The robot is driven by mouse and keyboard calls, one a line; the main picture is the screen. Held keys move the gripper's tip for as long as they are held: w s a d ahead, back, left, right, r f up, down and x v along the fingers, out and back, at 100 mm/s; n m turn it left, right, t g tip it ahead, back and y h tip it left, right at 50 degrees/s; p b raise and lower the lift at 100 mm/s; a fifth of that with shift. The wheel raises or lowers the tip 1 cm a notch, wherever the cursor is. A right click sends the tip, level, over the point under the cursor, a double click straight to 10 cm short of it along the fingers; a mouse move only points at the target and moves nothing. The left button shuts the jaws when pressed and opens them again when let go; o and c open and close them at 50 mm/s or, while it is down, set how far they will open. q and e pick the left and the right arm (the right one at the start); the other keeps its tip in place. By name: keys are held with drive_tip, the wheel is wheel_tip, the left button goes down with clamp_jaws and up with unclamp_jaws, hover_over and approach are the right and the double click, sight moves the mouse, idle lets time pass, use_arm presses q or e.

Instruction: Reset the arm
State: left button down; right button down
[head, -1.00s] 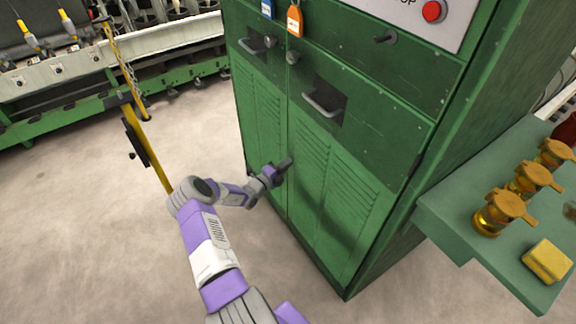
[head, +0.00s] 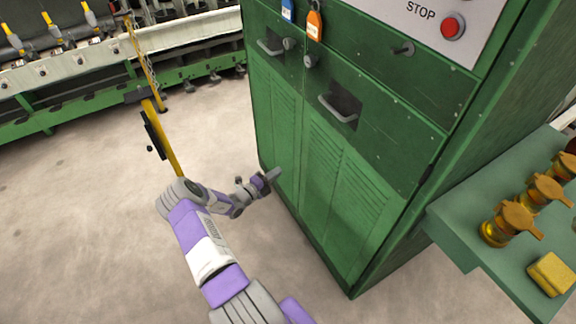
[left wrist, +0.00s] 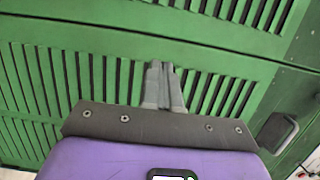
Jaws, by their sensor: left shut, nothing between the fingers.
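My left gripper (head: 274,174) is shut and empty, in front of the lower louvred doors of the green cabinet (head: 345,185). My left arm comes up from the bottom of the head view, purple, white and grey. In the left wrist view the two grey fingers (left wrist: 163,86) are together with nothing between them, and the cabinet's louvres fill the background. Whether the fingertips touch the cabinet cannot be told. My right gripper is not in view.
The cabinet has handles (head: 338,108), a blue tag, an orange tag (head: 314,25) and a red stop button (head: 452,27). A green shelf (head: 462,222) at right holds amber jars (head: 508,222) and a yellow block (head: 551,273). A yellow post (head: 163,142) stands left. Floor between is clear.

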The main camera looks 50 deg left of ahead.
use_arm(q)
drive_tip(key=shift+s+a, duration=0.2)
drive_tip(key=shift+s, duration=0.65)
drive_tip(key=shift+s+a, duration=0.15)
drive_tip(key=shift+s, duration=0.65)
